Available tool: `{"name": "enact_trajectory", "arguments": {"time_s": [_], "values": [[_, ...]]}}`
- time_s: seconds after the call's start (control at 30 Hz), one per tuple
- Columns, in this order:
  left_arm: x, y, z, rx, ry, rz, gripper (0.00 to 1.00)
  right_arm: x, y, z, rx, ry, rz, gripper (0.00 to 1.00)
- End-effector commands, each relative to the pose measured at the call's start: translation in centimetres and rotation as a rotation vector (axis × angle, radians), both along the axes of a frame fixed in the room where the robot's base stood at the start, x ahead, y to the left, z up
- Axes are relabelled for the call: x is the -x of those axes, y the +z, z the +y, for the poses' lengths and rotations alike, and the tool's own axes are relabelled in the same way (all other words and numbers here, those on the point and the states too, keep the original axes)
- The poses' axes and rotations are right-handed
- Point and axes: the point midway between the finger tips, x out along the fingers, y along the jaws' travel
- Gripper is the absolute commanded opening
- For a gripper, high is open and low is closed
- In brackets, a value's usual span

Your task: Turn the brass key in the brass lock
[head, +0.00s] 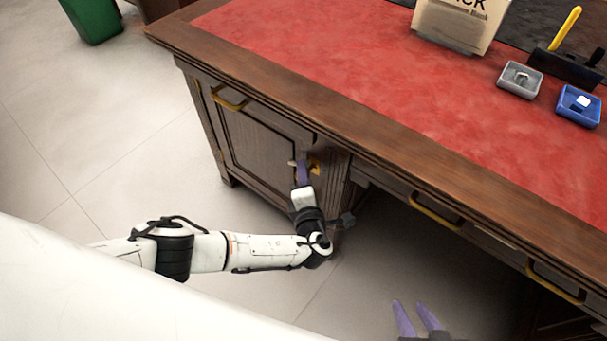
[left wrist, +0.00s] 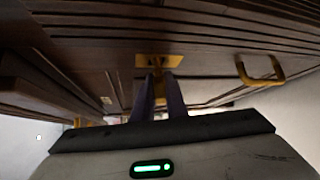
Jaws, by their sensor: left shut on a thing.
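The brass lock (head: 315,168) is on the front of the desk's cabinet, near its right edge. In the left wrist view its brass plate (left wrist: 151,61) is straight ahead of my fingers. My left gripper (head: 302,170) is at the lock, its purple fingers shut on the brass key (left wrist: 159,90). The key points toward the plate and its tip is hard to make out, so I cannot tell how deep it sits. In the head view the fingers mostly hide the key. My right gripper (head: 418,308) is open and empty, low in front of the desk.
The wooden desk (head: 310,115) has a red leather top (head: 360,70) and brass handles, including one on the drawer (head: 436,212). A grey tray (head: 520,80), a blue tray (head: 578,105) and a paper bag (head: 458,22) stand on top. A green bin (head: 93,20) is at upper left.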

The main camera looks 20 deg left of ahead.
Motion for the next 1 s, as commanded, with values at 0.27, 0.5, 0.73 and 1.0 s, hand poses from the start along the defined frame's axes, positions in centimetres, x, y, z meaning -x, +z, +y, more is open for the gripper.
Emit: {"name": "enact_trajectory", "arguments": {"time_s": [0.27, 0.5, 0.73, 1.0], "values": [[0.0, 0.0, 0.3, -0.052, 0.005, -0.017, 0.00, 0.0, -0.4, 0.0, 0.000, 0.000, 0.000, 0.31], [0.0, -0.1, 0.3, -0.061, 0.006, -0.020, 0.00, 0.0, -0.6, 0.0, 0.000, 0.000, 0.000, 0.31], [0.0, -0.1, 0.3, -0.152, 0.006, -0.053, 0.00, 0.0, -1.6, 0.0, 0.000, 0.000, 0.001, 0.31], [0.0, 0.0, 0.4, -0.257, 0.006, -0.091, 0.00, 0.0, -2.7, 0.0, 0.000, 0.000, 0.001, 0.31]]}}
